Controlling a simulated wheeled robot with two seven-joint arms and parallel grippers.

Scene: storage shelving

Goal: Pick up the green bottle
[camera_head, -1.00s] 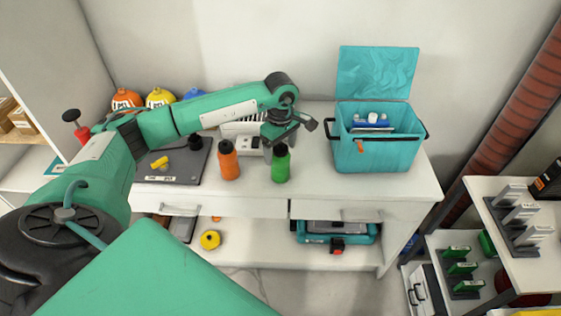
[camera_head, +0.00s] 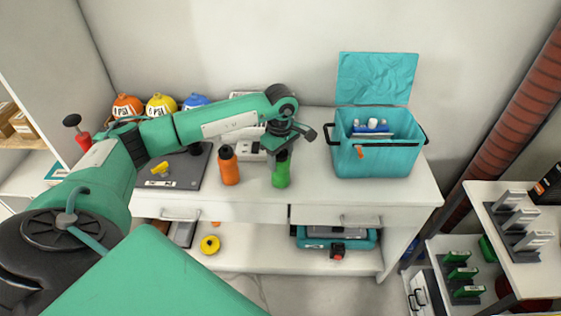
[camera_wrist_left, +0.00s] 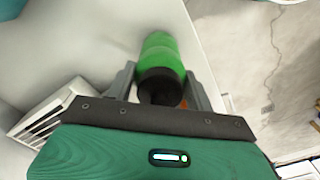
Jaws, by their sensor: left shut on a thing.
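The green bottle (camera_head: 281,174) stands upright on the white table near its front edge, right of an orange bottle (camera_head: 229,168). My left gripper (camera_head: 281,152) reaches over it from above and behind, at its black cap. In the left wrist view the green bottle (camera_wrist_left: 161,53) lies between the two grey fingers (camera_wrist_left: 160,88), which are shut on it. The black cap faces the camera. My right gripper is in neither view.
A teal open box (camera_head: 372,157) with things inside stands to the right on the table. A grey laptop-like slab (camera_head: 182,178) lies at left, with several coloured round containers (camera_head: 161,104) behind it. A lower shelf (camera_head: 255,262) is under the tabletop.

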